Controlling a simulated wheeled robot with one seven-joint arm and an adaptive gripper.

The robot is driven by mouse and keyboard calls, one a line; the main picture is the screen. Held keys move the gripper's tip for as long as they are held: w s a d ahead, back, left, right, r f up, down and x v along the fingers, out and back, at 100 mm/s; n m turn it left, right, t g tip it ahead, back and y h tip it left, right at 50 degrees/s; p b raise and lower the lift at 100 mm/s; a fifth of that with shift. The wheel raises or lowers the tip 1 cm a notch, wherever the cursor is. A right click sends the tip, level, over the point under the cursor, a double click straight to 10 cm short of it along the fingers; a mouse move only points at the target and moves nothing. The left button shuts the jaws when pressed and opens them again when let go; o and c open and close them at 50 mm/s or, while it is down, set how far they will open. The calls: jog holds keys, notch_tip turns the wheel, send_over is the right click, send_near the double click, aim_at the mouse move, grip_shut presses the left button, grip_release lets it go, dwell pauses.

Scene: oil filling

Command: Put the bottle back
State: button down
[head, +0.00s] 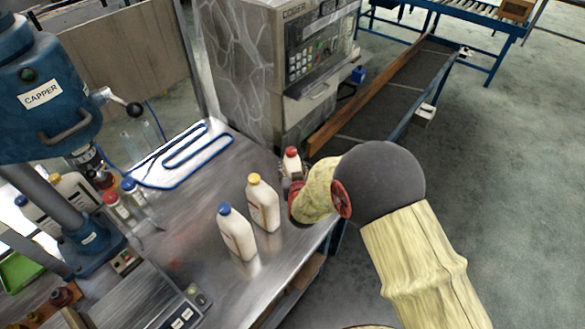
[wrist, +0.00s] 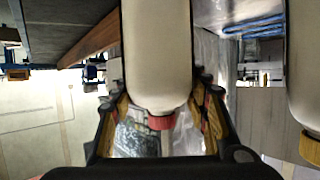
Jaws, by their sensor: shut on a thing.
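A white bottle with a red cap (head: 291,160) is at the far right edge of the metal table (head: 190,255) in the head view. My gripper (head: 292,186) is shut around this bottle and hides its lower part. In the wrist view the red-capped bottle (wrist: 157,60) fills the middle, upside down in the picture, between the two fingers of my gripper (wrist: 160,115). I cannot tell whether its base touches the table.
A yellow-capped bottle (head: 263,203) and a blue-capped bottle (head: 237,233) stand upright nearby. More bottles stand by the blue capper machine (head: 45,95). A blue looped rail (head: 185,155) lies at the back. A grey machine (head: 290,60) stands behind.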

jog(key=shift+r, duration=0.1)
jog(key=c, duration=1.4)
grip_release()
jog(key=shift+f, duration=0.2)
jog(key=o, duration=0.4)
jog(key=shift+o, duration=0.2)
jog(key=shift+r, duration=0.15)
